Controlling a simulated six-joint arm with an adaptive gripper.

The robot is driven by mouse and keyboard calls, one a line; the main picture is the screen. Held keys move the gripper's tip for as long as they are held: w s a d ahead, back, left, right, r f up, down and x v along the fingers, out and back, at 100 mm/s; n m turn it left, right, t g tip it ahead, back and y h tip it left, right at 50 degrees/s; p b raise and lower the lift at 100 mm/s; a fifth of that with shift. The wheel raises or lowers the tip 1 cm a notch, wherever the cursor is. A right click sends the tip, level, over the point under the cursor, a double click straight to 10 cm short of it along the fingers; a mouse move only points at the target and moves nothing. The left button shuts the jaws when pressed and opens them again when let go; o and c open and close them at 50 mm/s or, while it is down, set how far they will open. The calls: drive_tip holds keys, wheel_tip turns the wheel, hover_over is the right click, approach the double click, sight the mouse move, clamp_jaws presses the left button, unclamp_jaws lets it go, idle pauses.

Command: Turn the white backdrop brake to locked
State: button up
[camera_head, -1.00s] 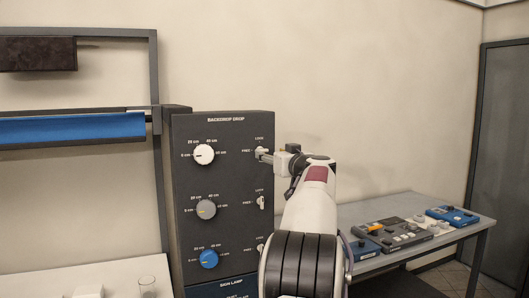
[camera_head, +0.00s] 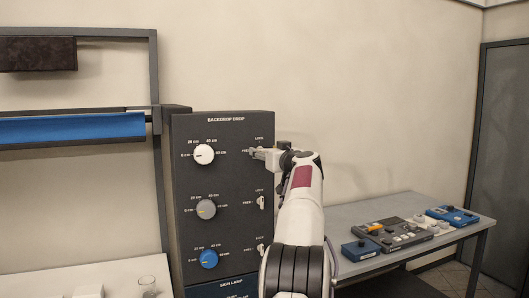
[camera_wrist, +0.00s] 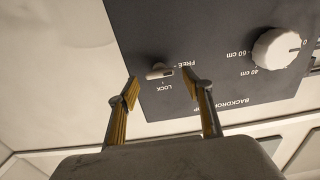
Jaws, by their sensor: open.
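The white backdrop brake is a small pale lever (camera_wrist: 160,72) on the dark control panel (camera_head: 225,180), in the top row labelled BACKDROP DROP. In the wrist view the panel is upside down, and the FREE and LOCK labels are beside the lever. The lever lies roughly crosswise near the FREE mark; its exact setting is hard to tell. My gripper (camera_wrist: 162,83) is open, with one yellow-padded finger on either side of the lever in the picture and no visible grip on it.
The white knob (camera_head: 204,154) is left of the brake. Below are a grey knob (camera_head: 206,209) and a blue knob (camera_head: 208,259), with a grey-row brake lever (camera_head: 261,202) and a blue-row one (camera_head: 261,249). A table (camera_head: 380,210) with control boxes stands at right.

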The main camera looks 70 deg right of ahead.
drive_tip(key=shift+w+d, duration=0.4)
idle(0.3)
drive_tip(key=c, duration=1.1)
